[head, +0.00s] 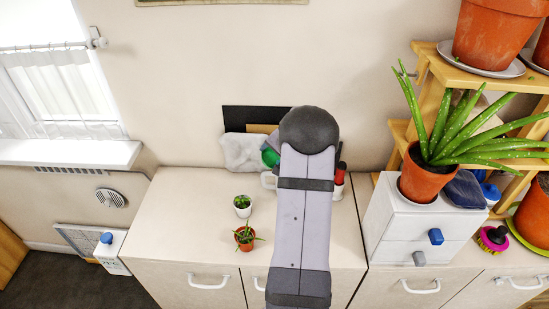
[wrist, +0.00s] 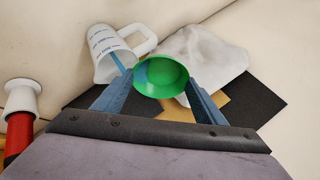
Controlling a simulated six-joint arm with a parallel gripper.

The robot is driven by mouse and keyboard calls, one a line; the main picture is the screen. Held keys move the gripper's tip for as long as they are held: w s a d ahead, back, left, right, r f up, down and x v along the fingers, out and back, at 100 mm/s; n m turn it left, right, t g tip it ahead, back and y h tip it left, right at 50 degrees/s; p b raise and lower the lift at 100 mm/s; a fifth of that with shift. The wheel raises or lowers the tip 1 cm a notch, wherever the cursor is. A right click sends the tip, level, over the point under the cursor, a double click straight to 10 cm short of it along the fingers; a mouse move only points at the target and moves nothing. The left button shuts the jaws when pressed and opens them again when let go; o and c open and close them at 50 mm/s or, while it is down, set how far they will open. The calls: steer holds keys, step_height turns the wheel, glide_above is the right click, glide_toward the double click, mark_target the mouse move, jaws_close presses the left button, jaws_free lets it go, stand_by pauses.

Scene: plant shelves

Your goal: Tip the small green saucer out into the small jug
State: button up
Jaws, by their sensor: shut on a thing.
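The small green saucer (wrist: 162,72) is a round, shallow dish held between the blue fingers of my gripper (wrist: 160,80). Its inside faces the wrist camera and looks plain green; I cannot make out any contents. The small jug (wrist: 103,57) is white with printed lettering and a handle, just left of the saucer in the wrist view.
A crumpled white bag (head: 242,152) and dark sheets (wrist: 258,98) lie behind the saucer. A red-and-white bottle (head: 340,172) stands right of my arm. Two small potted plants (head: 242,203) (head: 245,238) stand on the cabinet's left part. A white drawer box (head: 385,225) is at right.

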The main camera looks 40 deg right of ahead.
steer(key=shift+s+d+m+t+y+b, duration=0.1)
steer(key=shift+s+m+t+y+b, duration=0.15)
steer(key=shift+t+b, duration=1.05)
steer(key=shift+s+d+m+t+y+b, duration=0.1)
steer(key=shift+s+m+t+b, duration=0.2)
steer(key=shift+b, duration=2.05)
steer(key=shift+s+d+t+b, duration=0.15)
steer(key=shift+s+t+b, duration=0.45)
steer(key=shift+b, duration=3.25)
stand_by(0.5)
